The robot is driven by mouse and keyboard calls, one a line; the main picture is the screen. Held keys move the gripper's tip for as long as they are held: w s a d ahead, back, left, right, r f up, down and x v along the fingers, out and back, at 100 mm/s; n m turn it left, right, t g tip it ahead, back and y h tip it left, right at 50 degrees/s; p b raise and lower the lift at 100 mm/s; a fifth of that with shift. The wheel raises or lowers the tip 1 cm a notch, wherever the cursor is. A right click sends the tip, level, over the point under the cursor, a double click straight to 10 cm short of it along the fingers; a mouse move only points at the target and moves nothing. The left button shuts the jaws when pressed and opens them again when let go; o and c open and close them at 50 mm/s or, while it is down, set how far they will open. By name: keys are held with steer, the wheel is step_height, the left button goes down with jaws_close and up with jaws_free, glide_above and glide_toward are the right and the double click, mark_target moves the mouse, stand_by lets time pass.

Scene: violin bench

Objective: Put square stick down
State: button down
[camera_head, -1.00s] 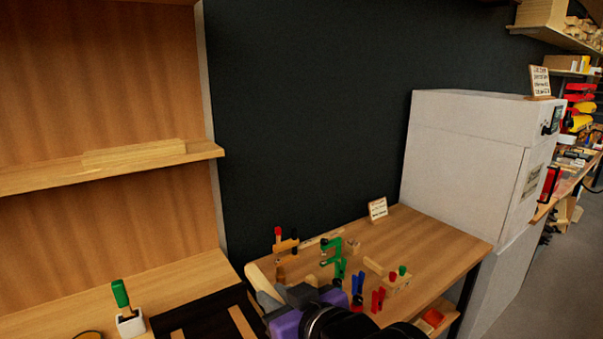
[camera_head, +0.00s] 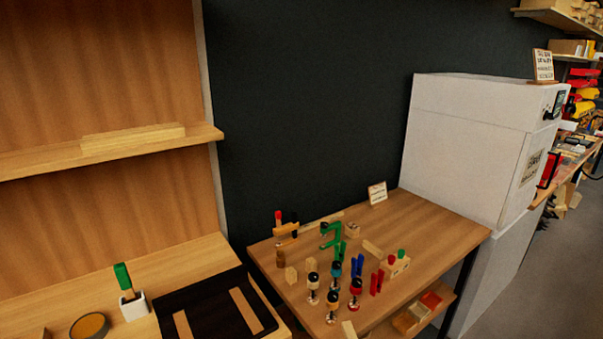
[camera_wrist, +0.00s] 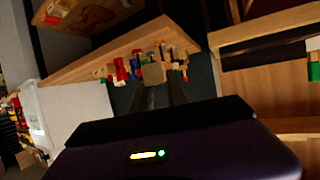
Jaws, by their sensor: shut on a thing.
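The square stick (camera_wrist: 153,73) shows in the wrist view as a pale wooden square end at the tips of my gripper (camera_wrist: 158,86). My gripper is shut on it. The stick's length is hidden behind that end. In the head view my gripper is out of frame. A pale wooden piece (camera_head: 349,329) shows at the bottom edge there; I cannot tell whether it is the held stick. The wooden bench table (camera_head: 432,232) lies beyond my gripper in the wrist view, tilted by the camera's roll.
The table holds a green clamp (camera_head: 331,235), several black-topped spool clamps, red and blue pegs and small wooden blocks. A white cabinet (camera_head: 470,150) stands behind right. A dark tray (camera_head: 208,312) and a green-handled brush in a white cup (camera_head: 132,306) are left. The table's right part is bare.

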steer(key=s+d+f+m+h, duration=0.2)
steer(key=s+d+f, duration=0.5)
steer(key=s+f, duration=0.3)
step_height(320, 180, down, 3)
steer(key=shift+s+d+r+h, duration=0.1)
steer(key=shift+s+d+h, duration=0.1)
steer(key=shift+s+h, duration=0.1)
steer(key=shift+w+r, duration=0.1)
